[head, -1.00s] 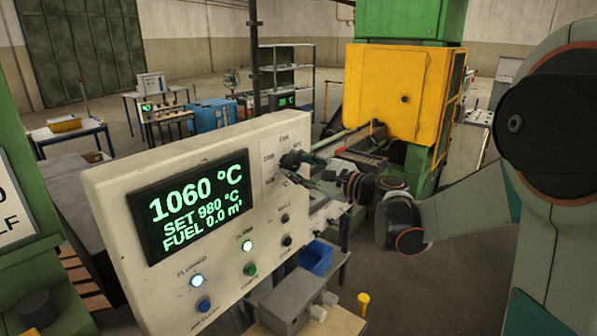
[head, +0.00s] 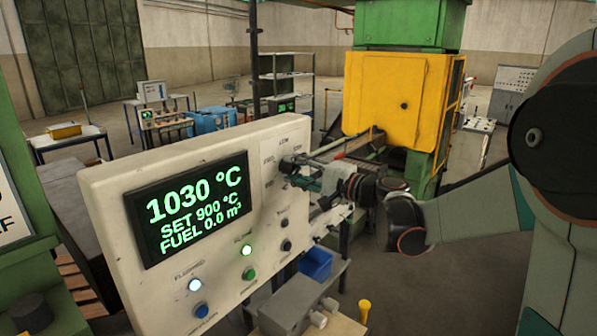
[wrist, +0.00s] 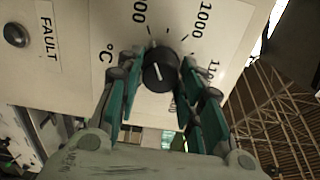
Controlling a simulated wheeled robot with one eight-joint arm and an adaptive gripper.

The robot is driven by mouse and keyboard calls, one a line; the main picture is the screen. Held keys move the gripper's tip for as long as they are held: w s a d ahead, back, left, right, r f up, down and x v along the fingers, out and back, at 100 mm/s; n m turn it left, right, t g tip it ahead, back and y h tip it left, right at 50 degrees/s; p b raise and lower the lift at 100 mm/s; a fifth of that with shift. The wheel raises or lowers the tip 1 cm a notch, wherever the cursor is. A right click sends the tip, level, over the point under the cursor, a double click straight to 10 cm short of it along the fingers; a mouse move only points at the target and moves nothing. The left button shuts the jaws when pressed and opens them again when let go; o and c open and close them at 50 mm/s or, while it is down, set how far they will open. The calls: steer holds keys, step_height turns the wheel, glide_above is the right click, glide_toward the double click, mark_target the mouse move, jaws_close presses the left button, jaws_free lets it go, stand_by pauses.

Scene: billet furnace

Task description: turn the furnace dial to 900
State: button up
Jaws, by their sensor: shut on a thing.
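The furnace dial (wrist: 160,70) is a round black knob with a white pointer line on the pale control panel (wrist: 75,60), with a printed scale around it. My gripper (wrist: 158,85) has its green-padded fingers on both sides of the dial and is shut on it. In the head view my gripper (head: 293,170) is at the panel's upper right and mostly hides the dial. The display (head: 190,208) reads 1030 °C, SET 900 °C and FUEL 0.0 m³.
Indicator lights and buttons (head: 248,273) sit below the display. A FAULT lamp (wrist: 16,35) is beside the dial in the wrist view. A yellow and green machine (head: 390,100) stands behind the panel. A grey box (head: 300,300) and a blue bin (head: 316,264) are below it.

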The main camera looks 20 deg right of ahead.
steer(key=shift+n, duration=0.3)
steer(key=o, duration=1.1)
steer(key=v, duration=1.2)
